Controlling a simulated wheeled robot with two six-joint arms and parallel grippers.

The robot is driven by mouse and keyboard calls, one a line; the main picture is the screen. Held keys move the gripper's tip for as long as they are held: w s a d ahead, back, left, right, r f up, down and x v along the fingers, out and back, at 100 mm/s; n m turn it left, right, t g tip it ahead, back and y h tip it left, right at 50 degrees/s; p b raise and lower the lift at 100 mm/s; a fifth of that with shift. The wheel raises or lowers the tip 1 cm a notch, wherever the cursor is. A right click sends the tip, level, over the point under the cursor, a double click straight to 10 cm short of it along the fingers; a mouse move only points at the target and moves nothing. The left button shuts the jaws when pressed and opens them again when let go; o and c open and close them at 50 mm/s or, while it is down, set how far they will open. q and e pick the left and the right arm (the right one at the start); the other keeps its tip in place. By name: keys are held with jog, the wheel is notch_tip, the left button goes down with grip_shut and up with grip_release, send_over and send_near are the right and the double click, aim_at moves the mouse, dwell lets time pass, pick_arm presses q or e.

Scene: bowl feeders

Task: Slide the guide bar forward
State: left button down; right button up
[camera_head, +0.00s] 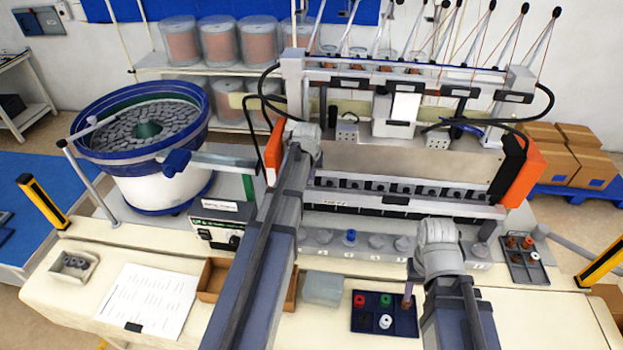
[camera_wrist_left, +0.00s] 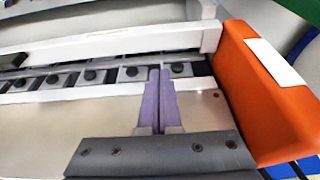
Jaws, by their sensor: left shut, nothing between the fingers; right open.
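A long pale guide bar (camera_head: 400,203) runs across the front of the machine under a row of black-knobbed blocks. In the left wrist view a long white bar (camera_wrist_left: 105,43) lies beyond the knobbed blocks; I take it to be the same bar. My left gripper (camera_wrist_left: 160,72) is shut and empty, its purple fingertips over the knobbed row near the orange end block (camera_wrist_left: 255,95). In the head view my left arm hides the fingers at the bar's left end. My right gripper (camera_head: 437,236) is in front of the machine's right half, its fingers mostly hidden by the wrist.
A metal plate (camera_head: 385,158) stands behind the bar between orange end covers (camera_head: 520,172). A blue-rimmed bowl feeder (camera_head: 145,190) is at left. A dark tray (camera_head: 366,323) with small parts, a clear box (camera_head: 322,289) and a paper sheet (camera_head: 150,300) lie on the table front.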

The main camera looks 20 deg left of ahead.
pick_arm(q)
jog(key=b+x, duration=0.8)
jog(key=x, duration=0.1)
jog(key=shift+f, duration=0.1)
jog(key=s+d, duration=0.3)
jog(key=s, duration=0.6)
jog(key=shift+s+f, duration=0.1)
jog(key=shift+s, duration=0.05)
